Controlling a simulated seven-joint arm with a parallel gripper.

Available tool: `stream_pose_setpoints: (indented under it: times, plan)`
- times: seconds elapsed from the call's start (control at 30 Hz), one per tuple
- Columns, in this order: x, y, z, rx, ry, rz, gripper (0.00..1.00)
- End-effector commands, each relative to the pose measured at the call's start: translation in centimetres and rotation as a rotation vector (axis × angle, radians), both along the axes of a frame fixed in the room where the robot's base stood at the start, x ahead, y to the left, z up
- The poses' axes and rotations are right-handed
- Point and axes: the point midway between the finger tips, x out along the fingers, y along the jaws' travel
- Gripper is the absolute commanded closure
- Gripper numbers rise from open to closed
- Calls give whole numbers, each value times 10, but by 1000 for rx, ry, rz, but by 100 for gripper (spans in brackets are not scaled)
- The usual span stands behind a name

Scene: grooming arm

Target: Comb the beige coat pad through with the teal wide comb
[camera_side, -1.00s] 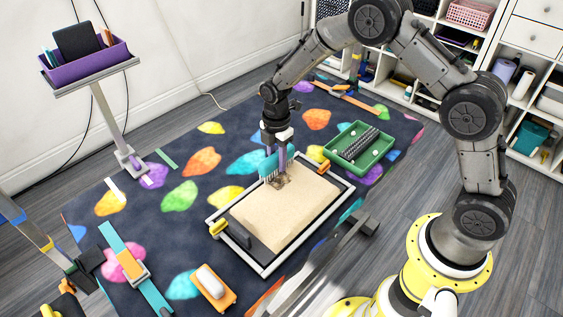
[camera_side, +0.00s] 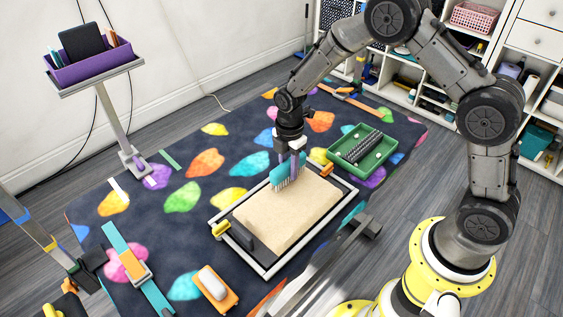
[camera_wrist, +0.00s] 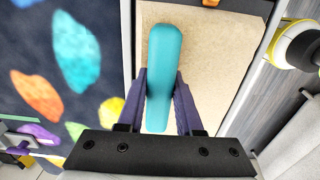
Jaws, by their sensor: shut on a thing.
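The beige coat pad (camera_side: 277,222) lies flat in a white-edged frame on the dark patterned mat. It also fills the middle of the wrist view (camera_wrist: 215,60). My gripper (camera_side: 291,163) is shut on the teal wide comb (camera_side: 286,171), over the pad's far end. The comb's teeth point down at the pad; I cannot tell whether they touch it. In the wrist view the comb's teal back (camera_wrist: 163,75) stands between the purple fingers of my gripper (camera_wrist: 161,100). The pad surface under the comb is partly hidden.
A green tray (camera_side: 338,149) with a dark roller-like thing stands right of the frame. Yellow and orange clamps (camera_side: 220,229) sit at the frame's ends. An orange-based brush (camera_side: 214,288) and a teal strip (camera_side: 137,268) lie at the front left. The mat left of the frame is mostly clear.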

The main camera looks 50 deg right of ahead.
Motion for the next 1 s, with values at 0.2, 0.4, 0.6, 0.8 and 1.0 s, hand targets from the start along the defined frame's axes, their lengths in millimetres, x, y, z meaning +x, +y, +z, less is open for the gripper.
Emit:
stream_pose_setpoints:
  times: [0.2, 0.4, 0.6, 0.8, 1.0]
  plan:
    - [-35, 0, -2, -1, 9, 0, 100]
    - [-54, 0, -2, -1, 9, 0, 100]
    - [-55, 0, -3, -1, 11, 0, 100]
    - [-56, 0, -3, -1, 13, 0, 100]
    - [-56, 0, -1, -1, 12, 0, 100]
